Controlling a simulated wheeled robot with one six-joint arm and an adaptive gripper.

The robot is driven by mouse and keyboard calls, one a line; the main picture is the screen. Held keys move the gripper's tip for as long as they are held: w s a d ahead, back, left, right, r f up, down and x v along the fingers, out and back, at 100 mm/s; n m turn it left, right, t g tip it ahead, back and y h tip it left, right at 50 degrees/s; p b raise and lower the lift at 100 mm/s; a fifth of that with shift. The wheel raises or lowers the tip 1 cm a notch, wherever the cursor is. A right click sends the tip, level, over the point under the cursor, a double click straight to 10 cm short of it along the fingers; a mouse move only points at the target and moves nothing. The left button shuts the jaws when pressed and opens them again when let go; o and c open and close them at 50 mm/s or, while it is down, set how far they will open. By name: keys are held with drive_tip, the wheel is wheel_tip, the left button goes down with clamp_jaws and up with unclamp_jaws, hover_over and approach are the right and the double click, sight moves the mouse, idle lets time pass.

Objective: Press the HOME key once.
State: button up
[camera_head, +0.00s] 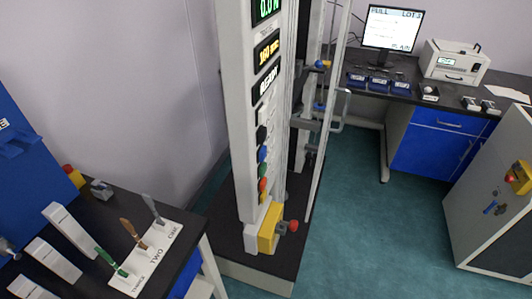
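A tall light grey machine column (236,120) stands in the middle of the view, with its front panel seen at a steep angle. A vertical row of keys runs down this panel: pale ones on top, then a blue key (263,154), a green key (262,170) and orange-red ones (262,185) at the bottom. The key labels are too small to read, so I cannot tell which is HOME. Lit displays (267,48) sit above the keys. My gripper does not show in this view.
A yellow box with a red knob (268,228) sticks out low on the column. A dark bench (95,215) at the left holds a rack with several coloured-handled tools. A bench with a monitor (392,28) stands at the back right. Green floor (340,225) is free right of the machine.

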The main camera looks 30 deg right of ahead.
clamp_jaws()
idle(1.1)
